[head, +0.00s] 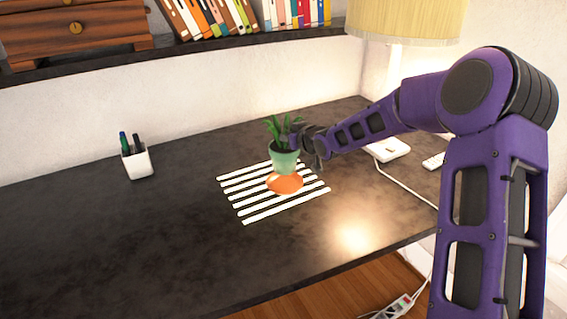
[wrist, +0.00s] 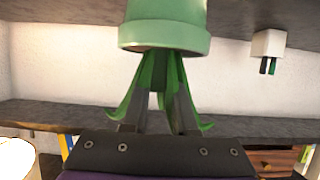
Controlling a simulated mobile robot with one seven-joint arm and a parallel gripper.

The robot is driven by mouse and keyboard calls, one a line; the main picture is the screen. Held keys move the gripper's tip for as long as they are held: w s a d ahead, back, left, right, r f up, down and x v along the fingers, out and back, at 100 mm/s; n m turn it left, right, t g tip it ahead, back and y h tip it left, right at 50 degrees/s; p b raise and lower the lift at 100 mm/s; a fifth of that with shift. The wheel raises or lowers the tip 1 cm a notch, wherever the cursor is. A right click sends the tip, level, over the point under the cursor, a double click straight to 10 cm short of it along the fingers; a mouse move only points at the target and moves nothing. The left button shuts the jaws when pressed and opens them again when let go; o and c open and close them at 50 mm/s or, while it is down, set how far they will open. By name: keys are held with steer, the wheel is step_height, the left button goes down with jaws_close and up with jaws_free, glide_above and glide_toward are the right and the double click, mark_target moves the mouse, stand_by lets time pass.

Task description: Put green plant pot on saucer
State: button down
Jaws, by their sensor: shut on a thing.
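The green plant pot (head: 284,161) with a leafy plant is upright in the head view, over the orange saucer (head: 285,184). The pot's base overlaps the saucer's far part in the picture; I cannot tell whether they touch. The saucer rests on a black-and-white striped mat (head: 243,206). My gripper (head: 298,137) reaches in from the right and is shut on the pot near its top, by the plant. In the wrist view the pot (wrist: 165,32) appears upside down, with the grey fingers (wrist: 158,112) among the leaves; their exact contact is partly hidden. The saucer is not visible there.
A white pen cup (head: 138,162) stands on the dark desk (head: 100,230) to the left. A lamp (head: 405,20) and a white device (head: 387,150) with a cable are on the right. A bookshelf (head: 215,50) runs above.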

mark_target(285, 153)
steer(key=shift+f+b, duration=0.35)
steer(key=shift+f, duration=2.6)
steer(key=shift+f, duration=0.25)
steer(key=c, duration=0.7)
jaws_free()
steer(key=shift+r, duration=0.1)
steer(key=shift+s+d+r, duration=0.1)
steer(key=shift+r, duration=0.05)
steer(key=p+v, duration=0.1)
steer(key=v, duration=1)
steer(key=shift+s+d, duration=0.2)
steer(key=shift+s, duration=0.1)
